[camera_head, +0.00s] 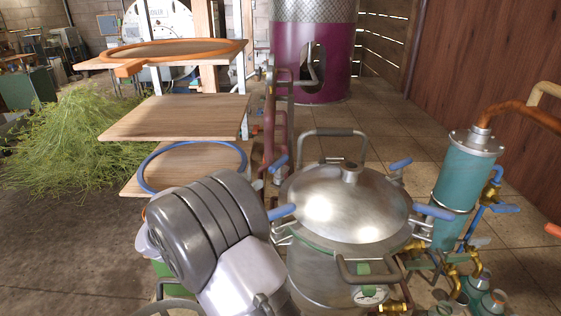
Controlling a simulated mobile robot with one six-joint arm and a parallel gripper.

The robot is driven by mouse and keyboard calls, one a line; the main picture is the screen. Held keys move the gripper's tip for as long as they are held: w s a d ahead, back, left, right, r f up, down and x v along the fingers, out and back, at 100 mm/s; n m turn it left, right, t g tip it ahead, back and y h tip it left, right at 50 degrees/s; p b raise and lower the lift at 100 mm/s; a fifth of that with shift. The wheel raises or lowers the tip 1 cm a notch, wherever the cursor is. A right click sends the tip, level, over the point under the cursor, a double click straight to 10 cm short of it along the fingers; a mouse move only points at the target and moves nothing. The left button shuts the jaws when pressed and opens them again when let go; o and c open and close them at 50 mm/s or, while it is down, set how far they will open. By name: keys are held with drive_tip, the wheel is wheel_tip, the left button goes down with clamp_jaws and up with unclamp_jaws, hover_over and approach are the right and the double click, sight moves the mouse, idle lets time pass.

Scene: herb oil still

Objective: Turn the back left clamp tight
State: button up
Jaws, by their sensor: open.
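The steel still pot (330,270) stands at lower centre with its domed lid (345,205) on. Blue-handled clamps sit around the lid rim. The back left clamp (279,164) is at the lid's upper left edge, its blue handle slanting up and to the right. The back right clamp (400,164), front left clamp (283,211) and front right clamp (434,212) have handles that point outward. I cannot tell how tight any clamp is. My grey and white arm fills the lower left, in front of the pot's left side; my gripper's fingers do not show.
Wooden shelves (175,117) with an orange ring (190,50) and a blue ring (160,188) stand left of the pot. A looped handle (335,132) rises behind the lid. A teal condenser (465,180) with pipes stands right. Cut herbs (70,140) lie far left.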

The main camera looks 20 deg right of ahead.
sight(284, 157)
drive_tip(key=b+x, duration=0.4)
drive_tip(key=x, duration=1.1)
drive_tip(key=shift+w+d, duration=0.15)
drive_tip(key=shift+d, duration=0.05)
